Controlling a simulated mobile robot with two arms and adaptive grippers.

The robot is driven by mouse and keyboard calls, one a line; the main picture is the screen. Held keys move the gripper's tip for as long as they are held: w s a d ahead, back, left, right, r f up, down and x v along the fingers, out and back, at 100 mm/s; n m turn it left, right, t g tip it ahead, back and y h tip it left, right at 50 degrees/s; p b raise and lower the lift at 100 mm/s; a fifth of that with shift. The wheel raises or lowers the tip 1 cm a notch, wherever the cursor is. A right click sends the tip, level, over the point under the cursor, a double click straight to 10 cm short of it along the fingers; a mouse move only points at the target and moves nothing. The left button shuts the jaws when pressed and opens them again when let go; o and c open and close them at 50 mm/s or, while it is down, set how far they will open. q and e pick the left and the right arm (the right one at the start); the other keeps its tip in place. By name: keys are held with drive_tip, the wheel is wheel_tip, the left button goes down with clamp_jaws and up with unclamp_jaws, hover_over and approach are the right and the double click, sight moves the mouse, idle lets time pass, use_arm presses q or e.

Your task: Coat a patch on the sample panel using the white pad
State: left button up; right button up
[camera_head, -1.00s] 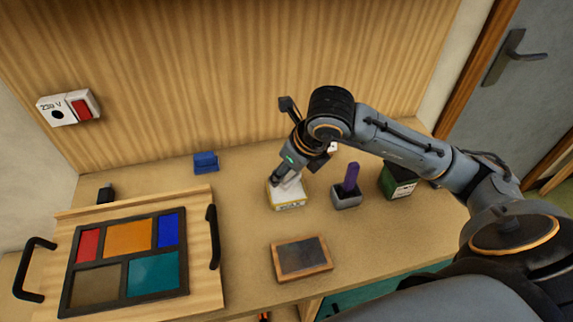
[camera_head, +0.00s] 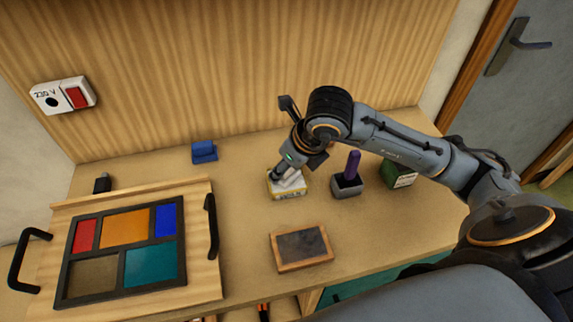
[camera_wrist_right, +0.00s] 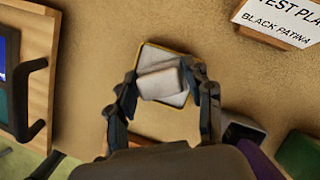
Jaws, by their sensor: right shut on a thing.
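The white pad (camera_wrist_right: 160,80) sits at a white and yellow tin (camera_head: 288,188); the tin's yellow rim (camera_wrist_right: 150,50) shows around the pad in the right wrist view. My right gripper (camera_head: 287,174) reaches down to it from above. In the wrist view its fingers (camera_wrist_right: 162,92) are shut on the white pad, one on each side. I cannot tell whether the pad still touches the tin. My left gripper is out of view.
A grey holder (camera_head: 347,188) with a purple-handled tool and a dark green box (camera_head: 398,174) stand right of the tin. A blue block (camera_head: 204,152) is at the back. The leaded panel (camera_head: 124,252) lies left on a board with black handles. Bench between is clear.

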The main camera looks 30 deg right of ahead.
drive_tip(key=shift+f+b, duration=0.4)
idle(0.7)
drive_tip(key=shift+f+b, duration=0.15)
drive_tip(key=shift+b, duration=0.2)
idle(1.2)
drive_tip(key=shift+r+p, duration=2.1)
drive_tip(key=shift+r, duration=1.55)
drive_tip(key=shift+f, duration=0.1)
